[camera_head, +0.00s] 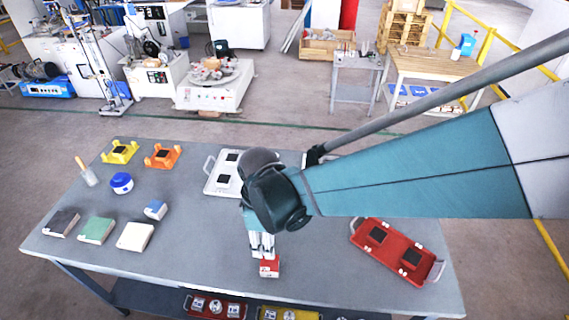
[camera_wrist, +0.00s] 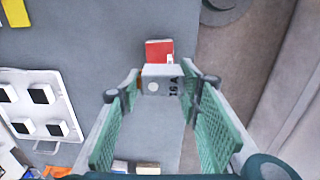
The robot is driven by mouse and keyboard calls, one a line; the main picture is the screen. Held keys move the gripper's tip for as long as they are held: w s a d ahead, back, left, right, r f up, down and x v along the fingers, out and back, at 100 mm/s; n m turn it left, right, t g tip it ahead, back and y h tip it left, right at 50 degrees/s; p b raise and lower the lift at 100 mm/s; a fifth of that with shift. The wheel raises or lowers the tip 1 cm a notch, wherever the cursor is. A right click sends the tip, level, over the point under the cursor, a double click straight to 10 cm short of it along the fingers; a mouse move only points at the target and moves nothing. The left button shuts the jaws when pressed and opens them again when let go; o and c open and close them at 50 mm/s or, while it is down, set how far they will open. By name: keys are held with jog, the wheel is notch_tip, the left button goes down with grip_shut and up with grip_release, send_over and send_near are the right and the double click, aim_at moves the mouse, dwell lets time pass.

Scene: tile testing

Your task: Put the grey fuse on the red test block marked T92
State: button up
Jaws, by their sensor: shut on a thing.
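The grey fuse (camera_wrist: 161,80), marked 16 A, sits between the fingertips of my gripper (camera_wrist: 160,92) in the wrist view. My gripper is shut on it. The red block (camera_wrist: 159,46) lies just beyond the fuse, partly covered by it. In the head view my gripper (camera_head: 262,250) points down over the table's front part, and the red block (camera_head: 270,272) shows right at its fingertips. The fuse is mostly hidden there. I cannot read a T92 mark, and cannot tell whether the fuse touches the block.
A red tray (camera_head: 373,251) with dark pads lies to the right. A white tray (camera_head: 211,188) lies behind my gripper. Dark, green (camera_head: 96,230) and white (camera_head: 136,237) blocks stand at left. Orange (camera_head: 162,161) and yellow holders are at the back left. The table's front edge is close.

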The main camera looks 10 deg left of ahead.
send_over(268, 263)
jog(key=shift+f, duration=2.95)
jog(key=shift+f+b, duration=0.1)
jog(key=shift+b, duration=0.2)
jog(key=shift+f, duration=1.95)
jog(key=shift+f+b, duration=0.15)
jog(key=shift+b, duration=0.2)
jog(key=o, duration=0.9)
jog(key=shift+r+p, duration=0.75)
jog(key=shift+r, duration=5.4)
